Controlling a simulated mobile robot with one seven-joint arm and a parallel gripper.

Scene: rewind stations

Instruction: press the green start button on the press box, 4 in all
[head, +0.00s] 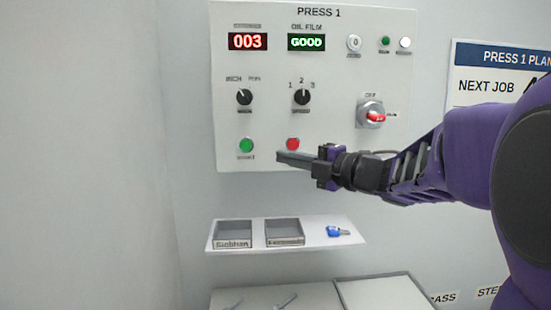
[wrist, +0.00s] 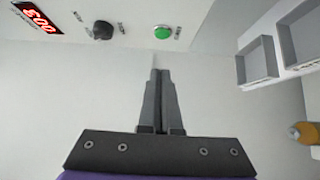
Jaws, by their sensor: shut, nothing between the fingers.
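The press box (head: 330,88) is a pale panel on the wall, labelled PRESS 1. Its green start button (head: 246,146) is at the lower left, and it also shows in the wrist view (wrist: 162,32) beyond my fingertips. The red counter display (head: 248,42) reads 003; it also shows in the wrist view (wrist: 38,16). My gripper (head: 282,156) is shut and empty, to the right of the green button in the head view and just below the red button (head: 293,144). In the wrist view, my gripper (wrist: 157,75) points toward the green button with a visible gap.
A white shelf (head: 345,240) below the box holds two grey trays and a blue tag (head: 338,231). The left wall is bare.

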